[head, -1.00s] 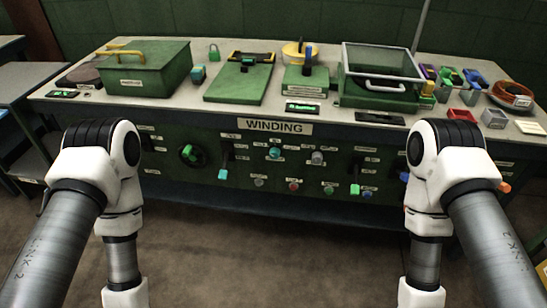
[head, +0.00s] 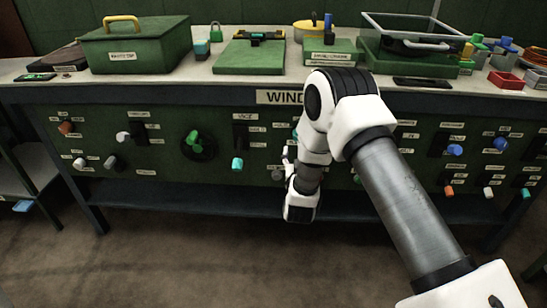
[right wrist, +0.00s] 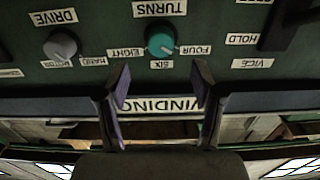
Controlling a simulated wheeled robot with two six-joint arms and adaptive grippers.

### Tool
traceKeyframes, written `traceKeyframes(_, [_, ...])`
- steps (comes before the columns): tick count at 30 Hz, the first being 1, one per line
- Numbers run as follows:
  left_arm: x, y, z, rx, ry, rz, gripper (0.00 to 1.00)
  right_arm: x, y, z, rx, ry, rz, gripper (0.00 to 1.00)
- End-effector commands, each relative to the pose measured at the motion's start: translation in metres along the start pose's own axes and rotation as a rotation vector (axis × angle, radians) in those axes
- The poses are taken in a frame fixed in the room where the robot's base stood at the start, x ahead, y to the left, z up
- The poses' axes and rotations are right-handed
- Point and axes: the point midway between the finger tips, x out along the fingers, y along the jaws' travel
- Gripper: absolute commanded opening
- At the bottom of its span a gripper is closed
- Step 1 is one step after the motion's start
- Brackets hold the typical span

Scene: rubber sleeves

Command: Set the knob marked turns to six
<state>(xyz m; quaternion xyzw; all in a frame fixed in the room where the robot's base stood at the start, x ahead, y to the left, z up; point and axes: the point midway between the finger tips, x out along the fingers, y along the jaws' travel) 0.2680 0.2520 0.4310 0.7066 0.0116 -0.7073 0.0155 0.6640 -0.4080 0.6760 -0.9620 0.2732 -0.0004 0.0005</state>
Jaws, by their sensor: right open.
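The turns knob (right wrist: 161,42) is a round teal knob on the green panel, seen upside down in the right wrist view. Labels for four, six and eight surround it. Its small pointer appears to face the "four" label (right wrist: 196,48), and the "six" label (right wrist: 161,64) lies beside it. My right gripper (right wrist: 162,92) is open and empty, its two fingers apart in front of the panel, roughly in line with the knob and not touching it. In the head view my right arm mostly hides this knob and the gripper. My left gripper is out of view.
A grey drive knob (right wrist: 61,45) is beside the turns knob. The "WINDING" plate (right wrist: 150,104) is on the bench edge, between the fingers in the picture. Several other knobs, such as a green one (head: 195,140), line the panel. Boxes, including a green lidded one (head: 135,45), stand on the bench.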

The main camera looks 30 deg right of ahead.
Motion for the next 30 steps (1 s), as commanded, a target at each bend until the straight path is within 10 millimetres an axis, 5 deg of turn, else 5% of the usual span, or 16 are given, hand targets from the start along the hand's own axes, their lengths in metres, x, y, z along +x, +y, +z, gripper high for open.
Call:
traceKeyframes(13, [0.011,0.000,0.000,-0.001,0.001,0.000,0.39,0.067,-0.001,0.000,0.003,0.002,-0.001,0.67])
traceKeyframes(23, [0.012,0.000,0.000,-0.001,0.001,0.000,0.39,0.077,-0.001,-0.001,-0.001,-0.002,-0.004,0.67])
traceKeyframes(28, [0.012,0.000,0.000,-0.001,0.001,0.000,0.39,0.077,-0.001,-0.001,0.000,-0.002,-0.004,0.10])
traceKeyframes(30, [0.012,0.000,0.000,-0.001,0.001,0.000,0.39,0.077,-0.001,-0.001,0.000,-0.001,-0.004,0.07])
